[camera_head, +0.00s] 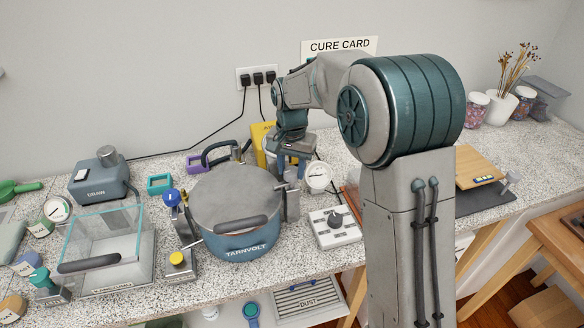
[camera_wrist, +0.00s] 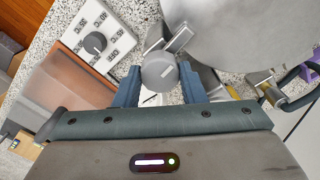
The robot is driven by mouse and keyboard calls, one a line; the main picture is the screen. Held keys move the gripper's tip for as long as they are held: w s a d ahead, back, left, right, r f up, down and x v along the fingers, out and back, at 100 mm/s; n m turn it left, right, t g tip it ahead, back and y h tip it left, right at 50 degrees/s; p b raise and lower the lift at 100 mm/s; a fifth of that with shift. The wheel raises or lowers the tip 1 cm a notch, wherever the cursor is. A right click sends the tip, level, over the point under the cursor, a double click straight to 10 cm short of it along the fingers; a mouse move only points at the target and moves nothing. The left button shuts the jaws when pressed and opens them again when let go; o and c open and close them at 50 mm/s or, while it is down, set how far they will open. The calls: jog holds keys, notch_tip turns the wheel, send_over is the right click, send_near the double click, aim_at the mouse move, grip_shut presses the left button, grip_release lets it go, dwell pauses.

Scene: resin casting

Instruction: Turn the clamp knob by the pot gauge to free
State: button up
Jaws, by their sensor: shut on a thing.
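The pot (camera_head: 240,235), marked TARNVOLT, stands on the speckled counter with its grey lid on. The gauge (camera_head: 318,177), round and white-faced, is at the pot's right side. My gripper (camera_head: 293,168) reaches down beside the gauge, over the pot's right edge. In the wrist view my gripper (camera_wrist: 160,80) has its blue fingers on both sides of a round grey clamp knob (camera_wrist: 158,70) with a pale mark on top, and is shut on it. The clamp's metal bar runs from the knob toward the pot. The fingers' contact low on the knob is partly hidden.
A white control box (camera_head: 334,227) with a dark dial stands close, right of the pot. Blue-topped (camera_head: 171,197) and yellow-topped (camera_head: 177,259) fittings stand left of the pot. A clear box (camera_head: 110,245) is farther left. A yellow container (camera_head: 262,138) stands behind my gripper.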

aim_at(291, 170)
jog(key=n, duration=0.8)
jog(key=shift+b, duration=0.35)
jog(key=n, duration=0.4)
jog(key=shift+r+n, duration=0.1)
jog(key=shift+n, duration=2.1)
jog(key=o, duration=1)
notch_tip(291, 170, up, 14)
jog(key=shift+b, duration=0.3)
